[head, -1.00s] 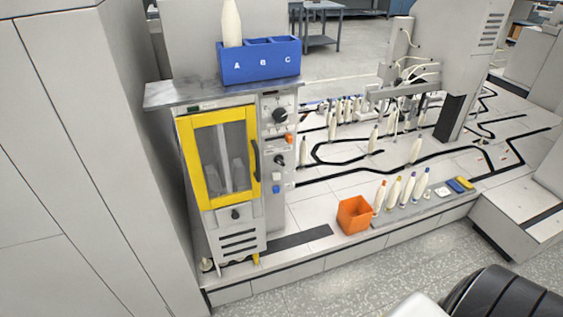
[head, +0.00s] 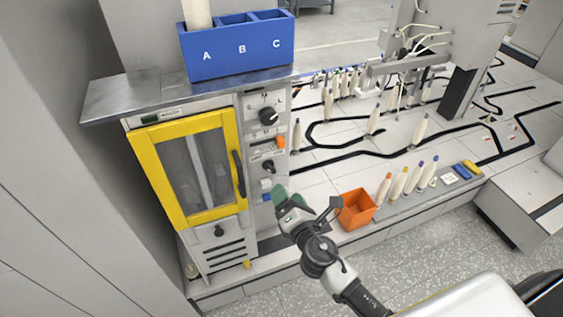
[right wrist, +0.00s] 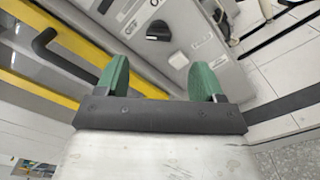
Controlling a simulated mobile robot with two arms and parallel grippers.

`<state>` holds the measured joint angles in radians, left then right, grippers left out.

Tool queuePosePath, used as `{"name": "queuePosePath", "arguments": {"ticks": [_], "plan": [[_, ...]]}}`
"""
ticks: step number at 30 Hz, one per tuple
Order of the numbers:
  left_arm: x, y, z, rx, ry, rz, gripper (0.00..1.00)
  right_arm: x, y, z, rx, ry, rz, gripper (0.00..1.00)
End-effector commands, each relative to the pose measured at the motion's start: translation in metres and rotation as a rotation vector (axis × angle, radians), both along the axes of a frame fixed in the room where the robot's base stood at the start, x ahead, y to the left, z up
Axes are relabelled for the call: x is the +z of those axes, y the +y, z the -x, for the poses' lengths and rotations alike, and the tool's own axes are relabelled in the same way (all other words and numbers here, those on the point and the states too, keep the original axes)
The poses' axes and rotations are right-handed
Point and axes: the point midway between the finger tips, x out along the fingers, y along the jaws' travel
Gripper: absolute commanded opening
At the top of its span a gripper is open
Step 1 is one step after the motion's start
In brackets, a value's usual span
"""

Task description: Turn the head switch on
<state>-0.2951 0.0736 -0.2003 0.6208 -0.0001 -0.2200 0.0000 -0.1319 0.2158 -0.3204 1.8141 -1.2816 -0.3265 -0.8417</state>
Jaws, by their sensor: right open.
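The control panel (head: 255,150) stands right of the yellow-framed door. It carries a large black knob (head: 268,116), an orange switch (head: 280,142), a smaller black knob (head: 268,167) and a pale switch (head: 266,184). The labels are too small to read, so I cannot tell which is the head switch. My right gripper (head: 284,200) is in front of the panel's lower part and partly covers it. In the right wrist view, its green fingers (right wrist: 161,80) are apart and empty, with a black knob (right wrist: 158,31) beyond them. My left gripper is not in view.
The yellow-framed door (head: 146,165) with a dark handle (head: 239,173) is shut. A blue bin (head: 238,65) marked A, B, C stands on the metal top (head: 120,95). An orange box (head: 357,212) and several bobbins stand to the right of my gripper.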

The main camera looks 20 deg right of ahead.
Motion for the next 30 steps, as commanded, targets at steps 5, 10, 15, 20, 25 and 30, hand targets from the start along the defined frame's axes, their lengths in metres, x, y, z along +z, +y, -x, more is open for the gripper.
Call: {"name": "queuePosePath", "arguments": {"ticks": [5,10,15,20,25,30], "plan": [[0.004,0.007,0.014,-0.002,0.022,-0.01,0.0,0.002,0.001,-0.03,-0.001,-0.001,-0.003,0.68],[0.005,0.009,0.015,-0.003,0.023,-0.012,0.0,0.001,0.002,-0.063,-0.001,0.0,-0.005,0.68],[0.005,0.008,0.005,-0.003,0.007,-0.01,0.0,-0.001,0.003,-0.088,-0.001,0.002,-0.006,0.68],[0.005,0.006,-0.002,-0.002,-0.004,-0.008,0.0,-0.001,0.004,-0.1,0.0,0.004,-0.007,0.68],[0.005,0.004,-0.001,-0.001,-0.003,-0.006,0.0,-0.001,0.004,-0.102,0.0,0.004,-0.007,0.68],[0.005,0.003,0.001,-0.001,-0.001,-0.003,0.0,-0.001,0.004,-0.102,0.0,0.004,-0.007,0.64]]}}
